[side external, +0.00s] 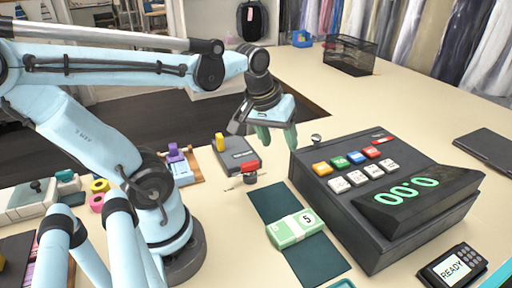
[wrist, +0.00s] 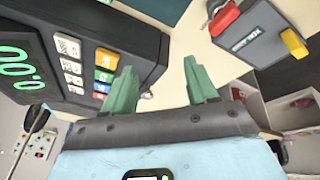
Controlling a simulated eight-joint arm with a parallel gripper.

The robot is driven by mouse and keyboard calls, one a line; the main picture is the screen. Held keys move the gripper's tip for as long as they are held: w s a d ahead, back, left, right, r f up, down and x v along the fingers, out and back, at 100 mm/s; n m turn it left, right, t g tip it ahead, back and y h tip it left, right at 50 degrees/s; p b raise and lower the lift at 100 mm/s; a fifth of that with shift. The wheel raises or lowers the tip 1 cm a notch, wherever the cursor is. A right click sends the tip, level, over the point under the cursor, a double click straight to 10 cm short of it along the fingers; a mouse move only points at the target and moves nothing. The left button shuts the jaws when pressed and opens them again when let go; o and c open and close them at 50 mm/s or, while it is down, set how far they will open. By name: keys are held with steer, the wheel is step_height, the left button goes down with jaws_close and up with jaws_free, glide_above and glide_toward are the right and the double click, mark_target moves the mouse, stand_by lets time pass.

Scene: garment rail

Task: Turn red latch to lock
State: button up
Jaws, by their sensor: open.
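A red latch-like piece (side external: 250,169) sits at the near end of a small dark box (side external: 236,152). The red piece also shows at the top of the wrist view (wrist: 225,18), at a corner of the grey box (wrist: 255,32). A yellow piece (side external: 220,142) stands at the box's other end. I cannot tell which way the red piece is turned. My gripper (side external: 277,143) points down with its green fingers apart and empty, above the table between the box and the cash register (side external: 350,222). In the wrist view, the gripper (wrist: 163,75) is apart from the red piece.
The register, with several coloured keys, stands to the right of my gripper. A silver knob (side external: 316,138) is at its back corner. A banknote stack (side external: 294,228) lies on a dark mat (side external: 315,262). A card terminal (side external: 454,268) is at the front right. The back table is mostly clear.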

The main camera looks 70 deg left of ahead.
mark_target(250, 163)
steer(key=o, duration=0.3)
steer(key=s+a+n+g, duration=0.1)
steer(key=a+n, duration=0.1)
steer(key=n, duration=0.1)
steer(key=s+a+r+n+g, duration=0.1)
steer(key=a+n, duration=0.2)
steer(key=s+a+n+g, duration=0.1)
steer(key=a+n, duration=0.1)
steer(key=n, duration=0.1)
steer(key=shift+a+r+g+h, duration=0.2)
steer(key=shift+g+h, duration=0.1)
steer(key=shift+h, duration=0.1)
steer(key=shift+o, duration=0.2)
steer(key=shift+n, duration=0.7)
steer(key=shift+s+a+f, duration=0.15)
steer(key=shift+f, duration=2.85)
steer(key=shift+s+a+f, duration=0.1)
steer(key=shift+f, duration=2.9)
steer(key=c, duration=1)
